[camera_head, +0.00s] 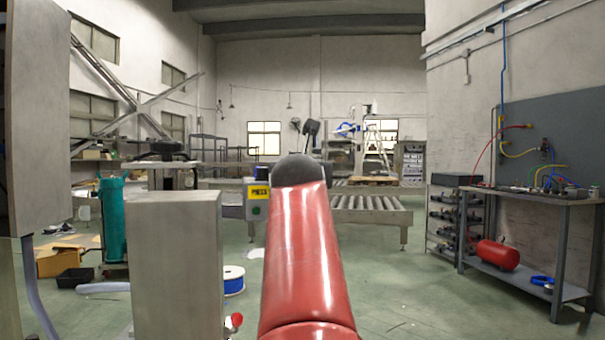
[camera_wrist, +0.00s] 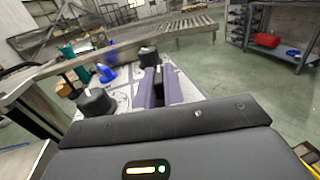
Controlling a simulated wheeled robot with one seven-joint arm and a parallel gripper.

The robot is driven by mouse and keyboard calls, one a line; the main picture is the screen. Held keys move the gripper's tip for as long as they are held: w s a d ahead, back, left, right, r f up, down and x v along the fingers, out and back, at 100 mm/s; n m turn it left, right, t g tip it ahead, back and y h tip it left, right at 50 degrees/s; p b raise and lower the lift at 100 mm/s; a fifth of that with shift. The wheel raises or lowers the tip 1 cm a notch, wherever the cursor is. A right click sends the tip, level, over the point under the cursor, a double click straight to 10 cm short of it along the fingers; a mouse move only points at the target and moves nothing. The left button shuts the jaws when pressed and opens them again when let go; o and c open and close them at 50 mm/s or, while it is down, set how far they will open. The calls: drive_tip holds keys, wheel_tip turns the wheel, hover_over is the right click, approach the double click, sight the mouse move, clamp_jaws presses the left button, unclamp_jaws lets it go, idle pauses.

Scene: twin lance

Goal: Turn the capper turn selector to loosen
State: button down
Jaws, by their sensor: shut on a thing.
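In the wrist view, my gripper (camera_wrist: 160,88) reaches over a light grey panel (camera_wrist: 124,119), its two purple-grey fingers close together. They are shut on a narrow dark piece, mostly hidden between them, which I take for the capper turn selector; its setting cannot be read. A black knob with a white mark (camera_wrist: 97,103) stands on the panel left of the fingers, apart from them. Another black knob with a white mark (camera_wrist: 149,57) stands just beyond the fingertips. In the head view my red arm covers the middle, and the fingers and panel cannot be made out.
A blue part (camera_wrist: 107,73) sits on the panel's far left. In the head view a grey cabinet (camera_head: 175,265) stands close at left, and a roller conveyor (camera_head: 370,203) lies behind. A workbench (camera_head: 530,195) stands at right. Floor between arm and workbench is clear.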

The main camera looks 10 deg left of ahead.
drive_tip(key=shift+h, duration=0.3)
drive_tip(key=c, duration=1.5)
unclamp_jaws()
